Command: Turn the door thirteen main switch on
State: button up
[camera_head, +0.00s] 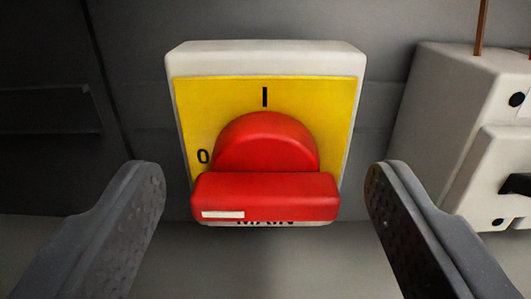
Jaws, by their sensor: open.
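The main switch (265,165) is a red rotary knob with a wide red handle bar across its front. It sits on a yellow plate (318,100) with a light grey housing (265,52). The plate is marked "I" at the top and "0" at the left, and "MAIN" shows partly hidden below the handle. The handle bar lies horizontal, with a small white mark at its left end, on the "0" side. My gripper (265,190) is open, one finger left and one right of the handle, both apart from it. No door number is visible.
A light grey device (445,120) with black round holes, a black lever (515,184) and a copper-coloured wire (481,28) stands close at the right, behind the right finger. A dark grey panel (50,110) is at the left. The grey back wall is bare around the switch.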

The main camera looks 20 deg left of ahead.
jog(key=shift+w+a, duration=0.1)
jog(key=shift+w, duration=0.15)
jog(key=c, duration=1)
